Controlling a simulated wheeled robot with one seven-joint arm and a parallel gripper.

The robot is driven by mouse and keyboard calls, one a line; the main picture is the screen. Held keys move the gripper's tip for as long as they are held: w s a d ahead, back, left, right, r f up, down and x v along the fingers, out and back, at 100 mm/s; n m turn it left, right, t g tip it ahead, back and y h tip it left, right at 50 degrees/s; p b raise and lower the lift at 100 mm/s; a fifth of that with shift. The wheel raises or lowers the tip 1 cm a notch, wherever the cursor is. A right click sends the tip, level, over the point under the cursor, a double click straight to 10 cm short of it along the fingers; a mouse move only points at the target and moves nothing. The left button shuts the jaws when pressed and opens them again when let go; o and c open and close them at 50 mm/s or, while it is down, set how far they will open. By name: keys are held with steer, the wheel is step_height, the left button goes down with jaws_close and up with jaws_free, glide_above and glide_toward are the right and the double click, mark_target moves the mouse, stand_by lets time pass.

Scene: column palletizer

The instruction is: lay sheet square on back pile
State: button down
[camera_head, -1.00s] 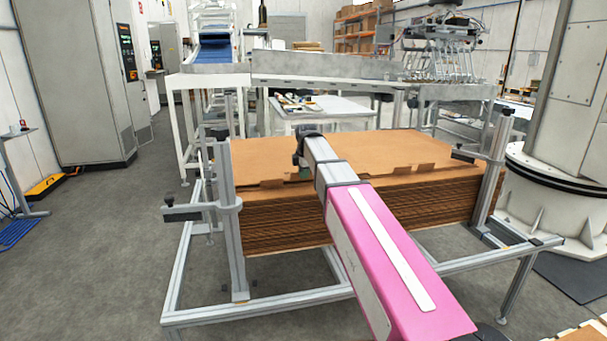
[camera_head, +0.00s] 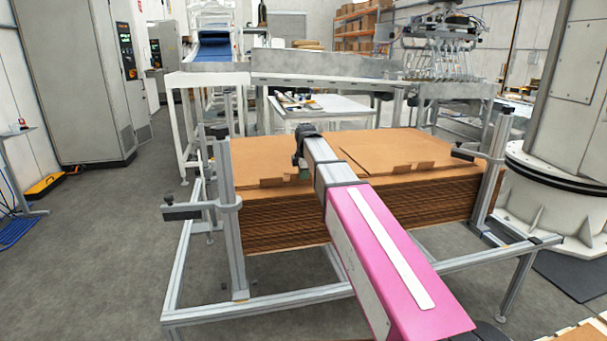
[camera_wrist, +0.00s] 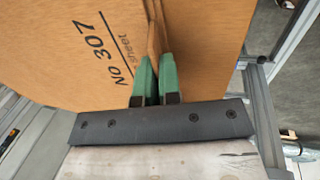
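My gripper (camera_head: 302,174) is at the front edge of the stacked brown cardboard (camera_head: 285,224) in the head view. In the wrist view its green fingers (camera_wrist: 155,80) are close together with a thin brown edge of a sheet (camera_wrist: 95,45) between them. Brown tabs stand along the front edge. My arm hides the middle of the stack's front, so I cannot tell where one pile ends.
An upright metal post (camera_head: 231,215) with a clamp stands at the stack's left corner, another post (camera_head: 492,170) at the right. A metal frame rail (camera_head: 260,307) runs along the front. A white table (camera_head: 325,112) and conveyor stand behind; a round white base (camera_head: 550,200) is at right.

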steer(key=c, duration=1.2)
jaws_free()
